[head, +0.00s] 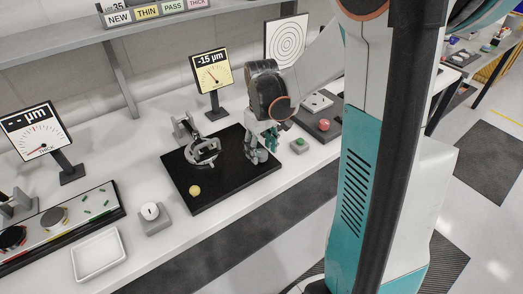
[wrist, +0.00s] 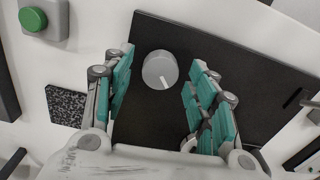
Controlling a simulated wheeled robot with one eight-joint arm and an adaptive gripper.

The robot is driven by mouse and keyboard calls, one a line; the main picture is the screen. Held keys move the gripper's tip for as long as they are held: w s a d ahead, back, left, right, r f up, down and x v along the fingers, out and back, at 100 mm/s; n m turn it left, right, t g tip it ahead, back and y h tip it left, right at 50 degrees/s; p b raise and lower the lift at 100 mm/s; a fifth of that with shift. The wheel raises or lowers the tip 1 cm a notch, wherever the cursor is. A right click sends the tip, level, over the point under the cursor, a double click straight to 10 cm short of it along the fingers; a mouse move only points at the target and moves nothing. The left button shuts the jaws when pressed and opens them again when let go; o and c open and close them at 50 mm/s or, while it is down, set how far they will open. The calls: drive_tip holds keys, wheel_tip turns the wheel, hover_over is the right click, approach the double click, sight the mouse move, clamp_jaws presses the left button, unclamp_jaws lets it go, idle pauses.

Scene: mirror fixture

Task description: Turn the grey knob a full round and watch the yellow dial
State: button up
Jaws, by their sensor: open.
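The grey knob (wrist: 160,70) is round with a white pointer mark and stands on the black board (wrist: 205,45). In the wrist view my gripper (wrist: 160,78) is open, with one teal finger on each side of the knob and gaps between. In the head view my gripper (head: 261,152) is low over the right part of the board (head: 225,185) and hides the knob. The yellow dial (head: 211,72) stands behind the board on a dark post and reads "-15 µm"; its needle is too small to read exactly.
A white-knobbed grey box (head: 152,218) and a white tray (head: 99,254) are at left.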

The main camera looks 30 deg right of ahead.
sight(261, 153)
wheel_tip(261, 153, up, 11)
idle(0.4)
idle(0.4)
